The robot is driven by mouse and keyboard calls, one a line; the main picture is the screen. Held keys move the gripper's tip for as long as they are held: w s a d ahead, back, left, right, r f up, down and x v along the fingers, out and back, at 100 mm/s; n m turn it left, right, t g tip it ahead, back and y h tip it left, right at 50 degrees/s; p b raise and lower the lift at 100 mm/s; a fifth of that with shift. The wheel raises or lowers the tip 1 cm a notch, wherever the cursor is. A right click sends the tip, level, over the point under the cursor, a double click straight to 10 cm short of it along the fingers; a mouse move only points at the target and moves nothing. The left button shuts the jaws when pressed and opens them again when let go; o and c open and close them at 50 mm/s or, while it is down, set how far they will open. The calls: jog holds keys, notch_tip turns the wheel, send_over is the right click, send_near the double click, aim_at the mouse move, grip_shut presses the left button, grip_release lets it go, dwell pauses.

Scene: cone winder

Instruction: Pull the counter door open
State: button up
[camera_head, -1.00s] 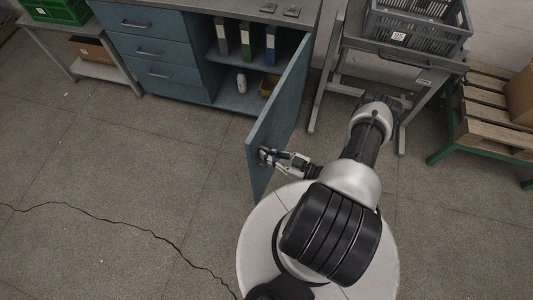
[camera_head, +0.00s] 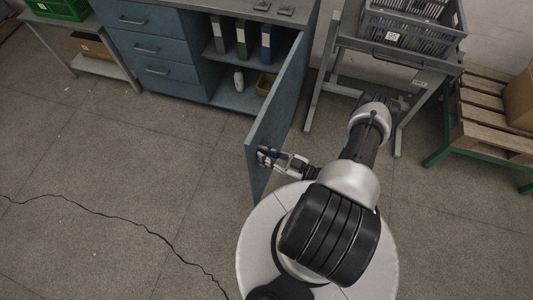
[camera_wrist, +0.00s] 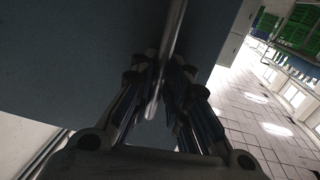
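The blue counter door (camera_head: 281,100) stands wide open, swung out from the right side of the blue counter (camera_head: 183,57). It also fills much of the wrist view (camera_wrist: 70,60). My gripper (camera_head: 268,158) is at the door's outer end. In the wrist view my gripper (camera_wrist: 160,95) has its fingers on both sides of the metal bar handle (camera_wrist: 172,40), closed around it.
A metal stand with a grey crate (camera_head: 410,35) is right of the door. A wooden pallet (camera_head: 490,120) on a green frame is at far right. A low table (camera_head: 62,45) stands left. The floor (camera_head: 110,180) in front is clear, with a crack.

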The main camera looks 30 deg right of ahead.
jog(key=shift+d, duration=0.2)
jog(key=v, duration=1.2)
jog(key=shift+a, duration=0.15)
